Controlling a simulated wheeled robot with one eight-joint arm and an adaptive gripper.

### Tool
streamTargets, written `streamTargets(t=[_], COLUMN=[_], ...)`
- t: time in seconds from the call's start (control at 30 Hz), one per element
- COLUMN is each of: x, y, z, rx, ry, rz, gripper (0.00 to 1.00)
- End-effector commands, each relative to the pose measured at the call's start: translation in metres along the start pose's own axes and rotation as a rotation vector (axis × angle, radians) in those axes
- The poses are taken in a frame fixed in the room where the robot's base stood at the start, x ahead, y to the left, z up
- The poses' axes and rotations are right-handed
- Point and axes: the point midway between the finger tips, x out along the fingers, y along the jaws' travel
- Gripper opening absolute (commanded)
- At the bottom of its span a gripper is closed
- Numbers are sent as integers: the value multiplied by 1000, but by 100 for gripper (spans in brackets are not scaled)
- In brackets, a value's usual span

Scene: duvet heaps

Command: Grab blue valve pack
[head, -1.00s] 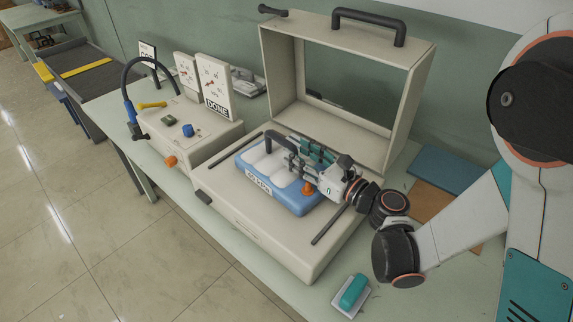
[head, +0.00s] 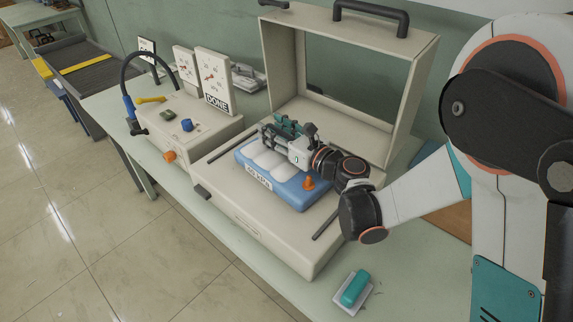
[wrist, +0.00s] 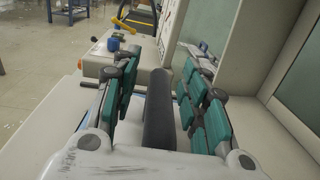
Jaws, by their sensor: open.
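The blue valve pack (head: 300,195) lies flat on the beige case's bed, with white pillow-like pads, a front label and an orange valve knob (head: 309,183). My gripper (head: 277,132) is over the pack's back part, with its teal-padded fingers pointing away to the left. In the wrist view, a dark handle bar (wrist: 160,110) runs lengthwise between the open fingers (wrist: 168,68). The bar appears apart from both finger pads. In the head view my gripper hides most of the handle. Most of the pack is out of sight in the wrist view.
The case's framed lid (head: 425,75) stands open behind the pack, close to my gripper. A beige console (head: 215,140) with gauges, a blue knob and a "DONE" sign stands left. A teal block (head: 355,287) on a white pad lies at the front. The bench front is mostly clear.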

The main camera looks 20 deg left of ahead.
Motion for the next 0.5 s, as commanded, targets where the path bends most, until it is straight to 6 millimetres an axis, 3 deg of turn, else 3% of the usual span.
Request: streamTargets(t=[0.1, 0.27, 0.5], x=[0, 0, -1], y=[0, 0, 0], z=[0, 0, 0], rx=[0, 0, 0], ry=[0, 0, 0], rz=[0, 0, 0], gripper=[38, 2, 0])
